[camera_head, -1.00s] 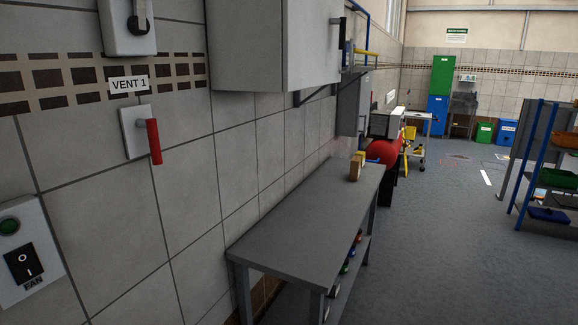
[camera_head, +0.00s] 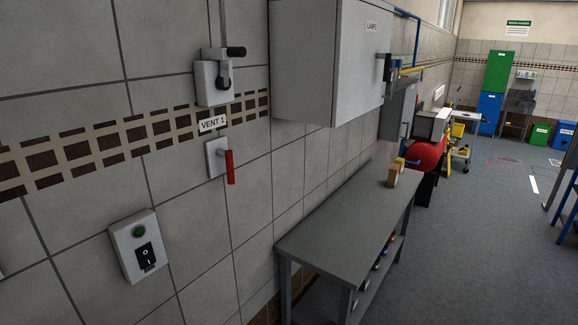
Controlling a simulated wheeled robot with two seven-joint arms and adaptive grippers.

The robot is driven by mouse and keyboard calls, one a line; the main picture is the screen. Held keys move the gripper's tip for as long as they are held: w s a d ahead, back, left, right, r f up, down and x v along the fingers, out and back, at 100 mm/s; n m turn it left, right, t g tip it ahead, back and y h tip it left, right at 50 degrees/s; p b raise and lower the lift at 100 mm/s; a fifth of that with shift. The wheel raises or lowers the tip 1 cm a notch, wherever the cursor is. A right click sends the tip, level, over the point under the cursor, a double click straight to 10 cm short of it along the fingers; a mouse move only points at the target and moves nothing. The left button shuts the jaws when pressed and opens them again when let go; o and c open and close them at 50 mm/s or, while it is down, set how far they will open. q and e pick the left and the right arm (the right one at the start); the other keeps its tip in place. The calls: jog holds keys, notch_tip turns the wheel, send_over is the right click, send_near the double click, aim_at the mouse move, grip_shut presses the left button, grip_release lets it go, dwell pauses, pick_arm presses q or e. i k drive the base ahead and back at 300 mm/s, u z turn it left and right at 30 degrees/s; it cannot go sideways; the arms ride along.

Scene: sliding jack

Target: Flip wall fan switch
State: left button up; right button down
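The wall fan switch box (camera_head: 136,246) is a light grey box on the tiled wall at the lower left. It has a round green lamp or button (camera_head: 138,231) at the top and a black rocker switch (camera_head: 149,257) marked O and I below. The small label under the rocker is too small to read in the current view. Neither of my grippers shows in the head view.
A red-handled lever (camera_head: 229,168) under the "VENT 1" sign (camera_head: 212,123) and a grey box with a black crank (camera_head: 214,82) are on the wall right of the switch. A grey bench (camera_head: 345,240) and wall cabinet (camera_head: 330,60) stand further right.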

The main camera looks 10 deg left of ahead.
aim_at(147, 259)
jog(key=u, duration=1.3)
